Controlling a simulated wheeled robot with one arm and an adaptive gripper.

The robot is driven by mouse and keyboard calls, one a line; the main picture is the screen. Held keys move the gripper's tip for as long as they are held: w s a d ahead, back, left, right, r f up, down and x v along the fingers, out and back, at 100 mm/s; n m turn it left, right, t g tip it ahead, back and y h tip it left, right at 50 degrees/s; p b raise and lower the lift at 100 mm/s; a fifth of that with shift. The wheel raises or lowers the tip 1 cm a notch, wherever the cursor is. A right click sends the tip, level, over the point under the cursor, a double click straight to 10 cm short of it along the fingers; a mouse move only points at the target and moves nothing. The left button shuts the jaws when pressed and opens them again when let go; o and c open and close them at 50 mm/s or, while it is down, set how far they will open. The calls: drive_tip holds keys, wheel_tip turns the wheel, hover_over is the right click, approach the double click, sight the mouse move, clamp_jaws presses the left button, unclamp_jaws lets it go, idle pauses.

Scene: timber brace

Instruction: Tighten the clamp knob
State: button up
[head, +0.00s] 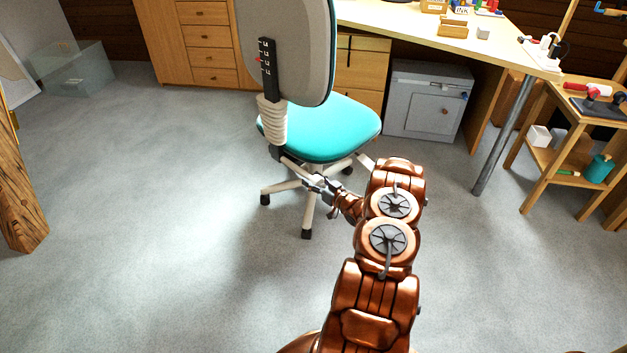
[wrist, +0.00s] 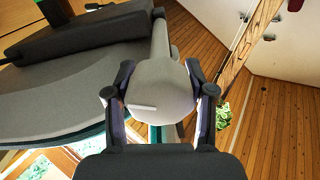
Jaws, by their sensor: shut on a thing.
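The clamp knob (wrist: 160,92) is a rounded pale grey knob with a light raised bar on its face, in the middle of the wrist view. My gripper (wrist: 160,80) has one dark finger on each side of it and is shut on it. In the head view my gripper (head: 308,181) reaches in low behind the office chair, below the seat. The knob cannot be made out there. The chair has a grey backrest (head: 284,45) with a black marked strip (head: 266,68), a ribbed pale sleeve (head: 272,118) and a teal seat (head: 330,128).
The chair's pale wheeled base (head: 310,212) stands close under my gripper. A desk (head: 410,25) with a grey cabinet (head: 428,100) below is behind. A wooden shelf stand (head: 555,175) is at right, a timber post (head: 18,190) at left.

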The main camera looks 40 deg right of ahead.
idle(0.3)
drive_tip(key=o, duration=1.2)
drive_tip(key=shift+s, duration=0.1)
drive_tip(key=s, duration=1.1)
drive_tip(key=shift+s, duration=0.4)
